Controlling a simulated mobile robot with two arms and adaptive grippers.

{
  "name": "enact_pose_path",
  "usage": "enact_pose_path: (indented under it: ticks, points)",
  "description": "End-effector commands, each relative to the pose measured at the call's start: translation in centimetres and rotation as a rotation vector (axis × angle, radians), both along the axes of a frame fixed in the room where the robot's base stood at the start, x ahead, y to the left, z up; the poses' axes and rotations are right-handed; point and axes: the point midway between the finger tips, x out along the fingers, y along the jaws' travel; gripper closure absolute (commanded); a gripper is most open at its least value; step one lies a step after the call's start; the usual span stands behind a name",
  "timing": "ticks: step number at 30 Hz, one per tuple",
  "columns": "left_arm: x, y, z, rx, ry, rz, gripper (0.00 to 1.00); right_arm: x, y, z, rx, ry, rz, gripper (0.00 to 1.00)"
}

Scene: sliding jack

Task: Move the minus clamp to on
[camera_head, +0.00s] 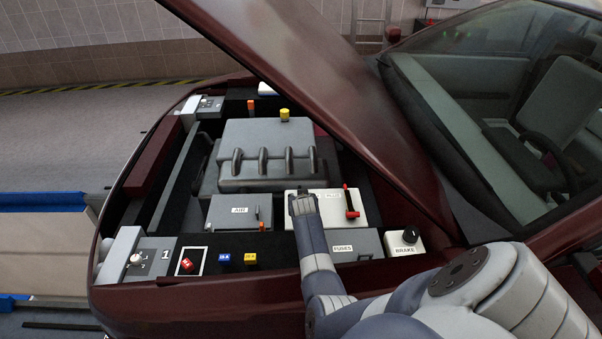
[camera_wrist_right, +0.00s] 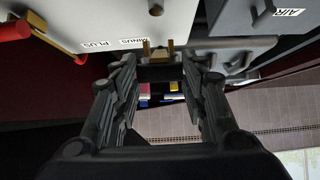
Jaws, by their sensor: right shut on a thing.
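The battery is a white box (camera_head: 334,218) in the engine bay. A red plus clamp (camera_head: 351,202) stands on its right side in the head view. The battery's white face (camera_wrist_right: 95,20) shows in the wrist view with MINUS and PLUS labels. My right gripper (camera_head: 301,203) is at the battery's left side. In the wrist view, its fingers (camera_wrist_right: 161,73) are around the minus clamp, a small dark piece with tan prongs (camera_wrist_right: 146,48) beside the MINUS label. The fingers hide much of the clamp, and I cannot tell its exact setting. My left gripper is out of view.
The AIR box (camera_head: 238,212) is left of the battery, and the FUSES box (camera_head: 354,244) is in front. The BRAKE unit (camera_head: 405,243) is at the right. The raised hood (camera_head: 330,100) slopes over the bay's right side. The engine cover (camera_head: 266,155) is behind.

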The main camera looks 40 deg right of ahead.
Motion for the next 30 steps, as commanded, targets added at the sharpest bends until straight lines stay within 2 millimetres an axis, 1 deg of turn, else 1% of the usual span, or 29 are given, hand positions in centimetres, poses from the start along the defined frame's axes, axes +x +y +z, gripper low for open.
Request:
enact_pose_path:
  ticks: [1, 9, 15, 21, 30]
  points:
    - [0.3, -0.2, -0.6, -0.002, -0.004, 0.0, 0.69, -0.2, 0.2, -0.7, -0.016, -0.015, 0.002, 1.0]
    - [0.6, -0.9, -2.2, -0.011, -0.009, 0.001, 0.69, -1.4, 1.3, -3.9, -0.005, -0.004, 0.001, 1.0]
    - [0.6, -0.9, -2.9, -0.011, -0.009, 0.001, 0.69, -1.8, 1.6, -5.4, -0.001, 0.001, 0.001, 1.0]
    - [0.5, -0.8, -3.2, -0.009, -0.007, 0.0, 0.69, -2.0, 1.8, -6.1, 0.001, 0.003, 0.001, 1.0]
    - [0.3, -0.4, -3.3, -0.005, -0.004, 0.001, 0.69, -2.1, 1.9, -6.3, 0.001, 0.004, 0.001, 1.0]
